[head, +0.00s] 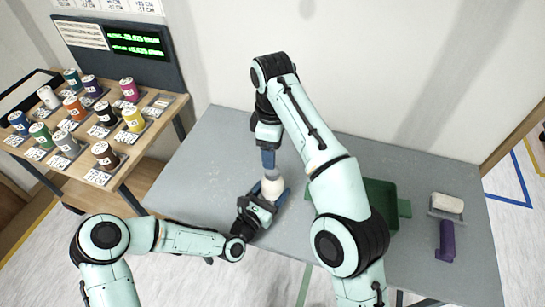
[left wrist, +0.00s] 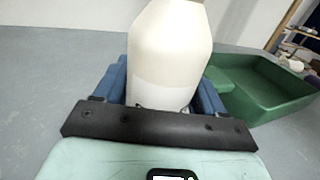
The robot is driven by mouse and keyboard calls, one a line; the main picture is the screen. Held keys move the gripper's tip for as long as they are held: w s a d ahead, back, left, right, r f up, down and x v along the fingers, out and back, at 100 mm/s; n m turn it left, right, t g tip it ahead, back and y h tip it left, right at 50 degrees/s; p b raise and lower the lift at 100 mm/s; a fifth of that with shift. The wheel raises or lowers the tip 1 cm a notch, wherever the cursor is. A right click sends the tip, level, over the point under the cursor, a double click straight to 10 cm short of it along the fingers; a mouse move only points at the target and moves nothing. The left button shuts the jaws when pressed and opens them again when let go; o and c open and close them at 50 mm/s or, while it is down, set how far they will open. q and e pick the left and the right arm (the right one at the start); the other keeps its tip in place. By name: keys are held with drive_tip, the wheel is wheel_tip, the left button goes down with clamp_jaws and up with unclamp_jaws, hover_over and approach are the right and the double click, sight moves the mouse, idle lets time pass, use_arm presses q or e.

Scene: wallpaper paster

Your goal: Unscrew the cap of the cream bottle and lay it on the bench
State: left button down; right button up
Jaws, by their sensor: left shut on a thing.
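The cream bottle (head: 272,189) stands upright on the grey bench, near its left part. My left gripper (head: 271,194) is shut around its lower body, with blue fingers on both sides. In the left wrist view the bottle (left wrist: 172,55) fills the middle between the blue fingers, and its top is out of frame. My right gripper (head: 268,160) points down directly over the bottle's top, its blue fingers at the cap's height. The cap is hidden by these fingers, and I cannot tell whether they grip it.
A green tray (head: 404,208) sits on the bench (head: 215,150), partly behind my right arm. A white block on a grey pad (head: 447,204) and a purple object (head: 445,240) lie at the right. A wooden rack of several coloured cans stands at the left. The bench's left part is clear.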

sight(272, 172)
drive_tip(key=m, duration=1.2)
drive_tip(key=shift+m, duration=0.3)
drive_tip(key=m, duration=1)
drive_tip(key=shift+f+m, duration=0.3)
drive_tip(key=shift+m, duration=0.1)
drive_tip(key=shift+f, duration=3.7)
drive_tip(key=c, duration=1.1)
